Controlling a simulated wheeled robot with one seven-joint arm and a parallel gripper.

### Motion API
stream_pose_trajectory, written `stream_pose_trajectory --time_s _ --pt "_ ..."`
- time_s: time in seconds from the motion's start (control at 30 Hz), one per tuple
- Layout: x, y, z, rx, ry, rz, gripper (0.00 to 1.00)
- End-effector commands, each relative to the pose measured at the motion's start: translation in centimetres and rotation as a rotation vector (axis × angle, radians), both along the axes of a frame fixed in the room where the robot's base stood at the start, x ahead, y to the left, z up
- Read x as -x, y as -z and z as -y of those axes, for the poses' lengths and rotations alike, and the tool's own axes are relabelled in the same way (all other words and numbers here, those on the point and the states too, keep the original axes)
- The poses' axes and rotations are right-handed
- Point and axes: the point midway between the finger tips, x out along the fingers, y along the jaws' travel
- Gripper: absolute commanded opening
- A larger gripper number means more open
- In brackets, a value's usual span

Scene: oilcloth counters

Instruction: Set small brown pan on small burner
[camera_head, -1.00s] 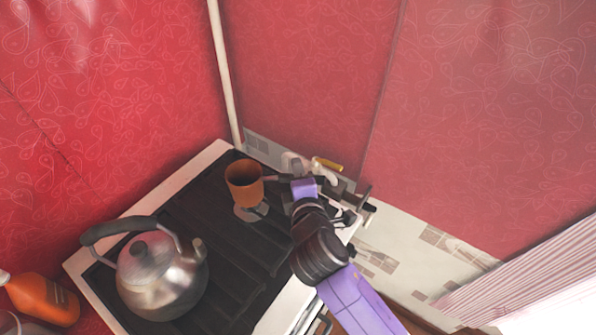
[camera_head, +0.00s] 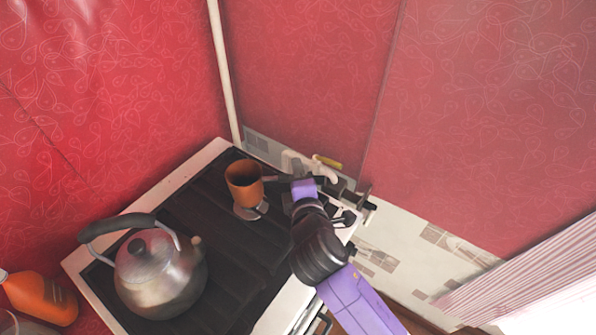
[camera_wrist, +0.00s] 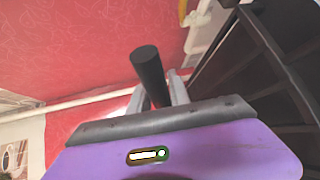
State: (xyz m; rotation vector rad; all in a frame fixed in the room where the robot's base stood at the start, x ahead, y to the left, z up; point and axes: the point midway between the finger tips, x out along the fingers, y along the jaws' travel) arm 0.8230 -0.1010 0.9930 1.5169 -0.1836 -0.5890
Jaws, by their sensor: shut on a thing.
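The small brown pan (camera_head: 244,187), orange-brown and upright with its mouth up, is over the small burner (camera_head: 252,213) near the stove's back right corner. The burner's pale round plate shows just below and right of the pan's base. I cannot tell whether the pan touches it. My gripper (camera_head: 287,181) is to the right of the pan, shut on its dark handle. In the wrist view the black handle (camera_wrist: 148,68) stands between the two grey fingers. The pan's body is not seen in the wrist view.
A metal kettle (camera_head: 160,273) with a dark handle stands on the front left of the dark stove top (camera_head: 205,240). An orange bottle (camera_head: 40,298) is at the lower left. Red walls (camera_head: 310,80) close in behind. The stove's middle is clear.

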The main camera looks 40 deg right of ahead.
Motion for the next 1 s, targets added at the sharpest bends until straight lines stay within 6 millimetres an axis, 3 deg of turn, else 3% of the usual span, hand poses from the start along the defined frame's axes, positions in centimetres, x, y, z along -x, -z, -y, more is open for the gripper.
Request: stream_pose_trajectory --time_s 0.07,0.1,0.23,0.63,1.0 --pt "-0.1 0.0 0.0 -0.001 -0.001 0.005 0.00" --pt "-0.1 0.0 0.0 -0.001 -0.001 0.005 0.25" --pt "0.0 0.0 0.0 -0.001 -0.001 0.004 0.49" --pt "0.6 0.2 -0.4 0.001 -0.001 -0.003 0.49" --pt "5.4 -1.2 -3.0 0.000 -0.002 0.001 0.49"
